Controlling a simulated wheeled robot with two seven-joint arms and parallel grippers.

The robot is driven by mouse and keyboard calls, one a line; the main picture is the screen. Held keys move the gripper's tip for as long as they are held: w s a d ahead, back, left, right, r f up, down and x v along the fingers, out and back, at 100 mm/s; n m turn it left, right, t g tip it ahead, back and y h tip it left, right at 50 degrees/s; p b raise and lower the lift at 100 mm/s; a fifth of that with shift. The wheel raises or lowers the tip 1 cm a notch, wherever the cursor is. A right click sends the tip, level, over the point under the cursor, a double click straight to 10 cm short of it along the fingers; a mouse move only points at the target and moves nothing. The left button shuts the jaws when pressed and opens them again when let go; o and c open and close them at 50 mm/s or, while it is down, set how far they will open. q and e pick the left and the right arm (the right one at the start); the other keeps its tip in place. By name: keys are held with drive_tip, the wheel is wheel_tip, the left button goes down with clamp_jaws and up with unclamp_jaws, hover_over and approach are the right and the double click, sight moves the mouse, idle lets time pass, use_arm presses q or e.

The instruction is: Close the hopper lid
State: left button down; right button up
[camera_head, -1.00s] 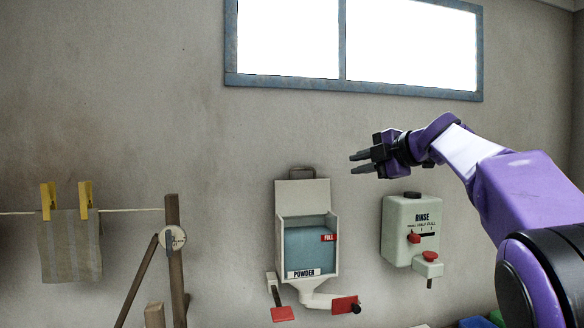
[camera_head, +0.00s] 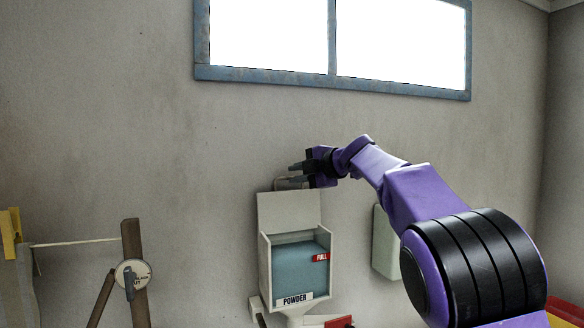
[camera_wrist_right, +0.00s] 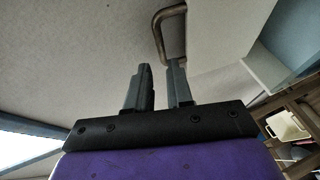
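The powder hopper (camera_head: 265,270) is a pale wall box with a blue fill, a red FULL tag and a POWDER label. Its lid (camera_head: 288,212) stands raised above the box opening, with a bar handle (camera_head: 283,184) on its top edge. My right gripper (camera_head: 293,168) is just above and beside that handle, its fingers pointing left. In the right wrist view the gripper (camera_wrist_right: 162,75) shows two fingers apart with nothing between them. The U-shaped handle (camera_wrist_right: 158,30) is just beyond the fingertips, and the lid (camera_wrist_right: 215,25) is at right. My left gripper is out of view.
A rinse dispenser (camera_head: 384,243) is on the wall to the right, mostly behind my right arm. A wooden post (camera_head: 134,260) with a round dial (camera_head: 132,274) and a line stands at left. The wall above the hopper is bare up to the window (camera_head: 265,78).

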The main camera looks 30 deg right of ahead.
sight(285, 178)
drive_tip(key=x, duration=0.4)
drive_tip(key=shift+w+d+f+p, duration=0.15)
drive_tip(key=shift+d+f+p, duration=0.05)
drive_tip(key=shift+f+p, duration=0.1)
drive_tip(key=shift+s+a+r, duration=0.1)
drive_tip(key=shift+s+r, duration=0.15)
drive_tip(key=shift+s, duration=0.2)
drive_tip(key=shift+w, duration=0.1)
clamp_jaws()
idle(0.4)
